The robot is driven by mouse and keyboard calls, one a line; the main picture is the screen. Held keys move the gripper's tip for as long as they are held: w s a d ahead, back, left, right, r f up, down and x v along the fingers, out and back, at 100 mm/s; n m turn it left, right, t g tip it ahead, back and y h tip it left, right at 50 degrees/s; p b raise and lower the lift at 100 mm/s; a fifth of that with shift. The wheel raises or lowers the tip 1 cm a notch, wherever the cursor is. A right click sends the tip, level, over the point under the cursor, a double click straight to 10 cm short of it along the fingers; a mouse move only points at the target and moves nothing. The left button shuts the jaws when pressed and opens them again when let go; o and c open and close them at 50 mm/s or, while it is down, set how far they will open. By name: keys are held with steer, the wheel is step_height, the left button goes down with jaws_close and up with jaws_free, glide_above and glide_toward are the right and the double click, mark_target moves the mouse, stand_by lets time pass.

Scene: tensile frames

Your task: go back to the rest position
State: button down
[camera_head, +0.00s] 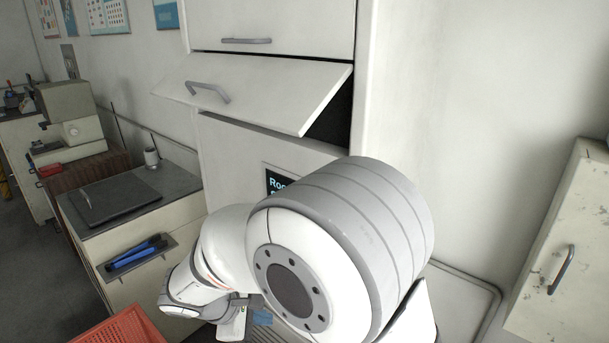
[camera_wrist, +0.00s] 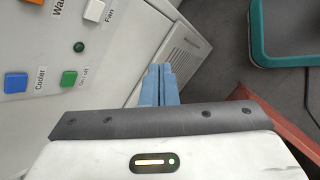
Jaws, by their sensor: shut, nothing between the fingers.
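My gripper (camera_wrist: 158,85) shows in the wrist view with its two blue fingers pressed together and nothing between them. It is beside a white panel (camera_wrist: 60,55) with a blue button (camera_wrist: 16,82) marked "Cooler", a green button (camera_wrist: 69,79), a white button (camera_wrist: 95,10) and an orange button (camera_wrist: 68,4). In the head view my arm fills the lower middle and reaches down in front of the white cabinet. The gripper end is small there, with a bit of blue (camera_head: 262,317) showing low in the picture.
A cabinet flap (camera_head: 265,88) is tilted open, with a handle. A dark screen (camera_head: 275,183) is partly hidden by my arm. A counter with a grey plate (camera_head: 115,200) and blue tools (camera_head: 138,254) stands left. A red crate (camera_head: 125,328) is at lower left, a worn cabinet (camera_head: 565,240) at right.

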steer(key=s+d+r+m+y, duration=0.2)
steer(key=s+d+r+m, duration=0.1)
steer(key=d, duration=0.5)
steer(key=s+d+r+m+y, duration=0.2)
steer(key=s+d+m, duration=0.3)
steer(key=d+m, duration=0.3)
steer(key=s+d+r+m+g+y+b, duration=0.1)
steer(key=s+d+r+m, duration=0.3)
steer(key=d, duration=0.4)
steer(key=shift+s+r+m+y, duration=0.2)
steer(key=shift+s+m+y, duration=0.15)
steer(key=shift+m+y, duration=0.45)
